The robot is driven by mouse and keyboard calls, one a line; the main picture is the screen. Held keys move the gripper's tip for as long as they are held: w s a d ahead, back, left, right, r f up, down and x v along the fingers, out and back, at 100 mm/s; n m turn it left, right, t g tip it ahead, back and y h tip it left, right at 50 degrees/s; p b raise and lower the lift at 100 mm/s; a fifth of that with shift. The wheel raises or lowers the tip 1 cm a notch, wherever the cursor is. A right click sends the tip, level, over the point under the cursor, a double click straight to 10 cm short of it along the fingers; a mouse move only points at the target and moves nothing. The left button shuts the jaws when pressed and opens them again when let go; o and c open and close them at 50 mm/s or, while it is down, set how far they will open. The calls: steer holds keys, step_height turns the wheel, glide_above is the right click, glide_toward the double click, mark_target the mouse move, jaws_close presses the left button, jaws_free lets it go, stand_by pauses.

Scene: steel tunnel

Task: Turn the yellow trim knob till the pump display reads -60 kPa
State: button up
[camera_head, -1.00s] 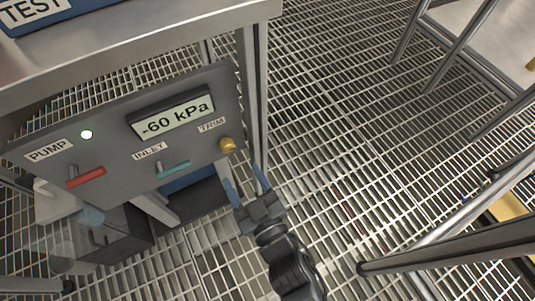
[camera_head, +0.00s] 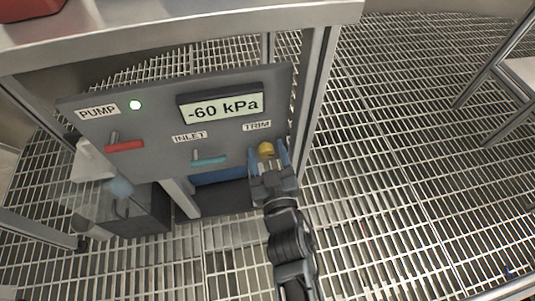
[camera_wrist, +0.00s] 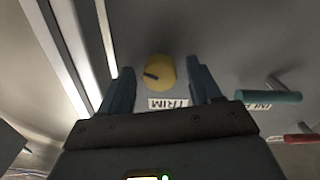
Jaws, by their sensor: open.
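The yellow trim knob (camera_head: 266,149) sits at the lower right of the grey pump panel, below the TRIM label. The pump display (camera_head: 221,107) reads -60 kPa. My gripper (camera_head: 268,160) is open in front of the knob, its blue fingers one on each side. In the wrist view the knob (camera_wrist: 159,70) shows a dark pointer line and lies between and a little beyond the fingertips (camera_wrist: 160,78). The fingers look apart from it; exact depth is hard to tell.
A red PUMP lever (camera_head: 124,146) and a teal INLET lever (camera_head: 209,161) stick out left of the knob. A steel table (camera_head: 200,25) overhangs the panel, with a table leg (camera_head: 318,95) close on the right. Open grating lies further right.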

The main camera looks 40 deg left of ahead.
steer(key=c, duration=1)
steer(key=shift+n, duration=1.2)
steer(key=shift+c, duration=0.2)
steer(key=o, duration=1)
steer(key=shift+o, duration=0.2)
steer(key=shift+s, duration=0.1)
steer(key=p+v, duration=0.2)
steer(key=v, duration=0.5)
steer(key=shift+s+d, duration=0.2)
steer(key=shift+d, duration=0.1)
